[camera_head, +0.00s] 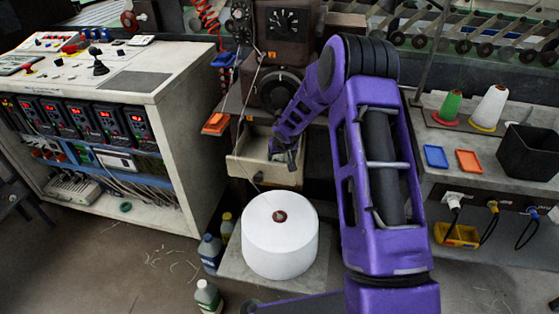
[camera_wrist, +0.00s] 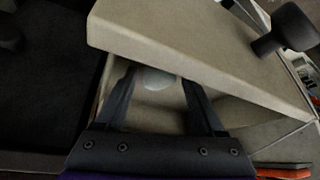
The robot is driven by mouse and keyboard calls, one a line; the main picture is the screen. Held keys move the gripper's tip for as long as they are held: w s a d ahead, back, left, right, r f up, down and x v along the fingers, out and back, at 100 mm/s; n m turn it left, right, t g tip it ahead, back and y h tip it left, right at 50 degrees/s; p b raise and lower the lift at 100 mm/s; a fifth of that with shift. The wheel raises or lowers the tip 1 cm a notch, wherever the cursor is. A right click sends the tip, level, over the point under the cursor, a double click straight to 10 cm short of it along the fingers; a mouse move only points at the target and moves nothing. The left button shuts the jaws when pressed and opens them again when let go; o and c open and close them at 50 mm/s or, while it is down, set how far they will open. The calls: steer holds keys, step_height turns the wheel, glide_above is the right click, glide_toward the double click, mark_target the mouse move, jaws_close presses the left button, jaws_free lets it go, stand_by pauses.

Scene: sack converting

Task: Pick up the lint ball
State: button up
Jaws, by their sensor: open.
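A pale, rounded lint ball (camera_wrist: 156,79) shows in the wrist view inside the beige drawer (camera_wrist: 180,45), partly covered by the drawer's wall. In the head view the open drawer (camera_head: 258,173) sits under the dark machine. My gripper (camera_head: 281,150) reaches down into it. In the wrist view my gripper (camera_wrist: 160,78) is open, with one dark finger on each side of the ball. I cannot tell whether the fingers touch it. The ball is hard to make out in the head view, where the gripper and the drawer front are in the way.
A large white thread cone (camera_head: 280,245) stands in front of the drawer. Bottles (camera_head: 210,250) stand on the floor to its left. The control cabinet (camera_head: 185,130) is at left. A bench at right holds a black bin (camera_head: 528,152) and small cones (camera_head: 489,105).

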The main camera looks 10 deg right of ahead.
mark_target(280, 160)
steer(key=shift+c, duration=0.3)
jaws_close()
stand_by(0.3)
step_height(280, 160, up, 10)
steer(key=p, duration=0.2)
steer(key=shift+r, duration=0.1)
stand_by(0.3)
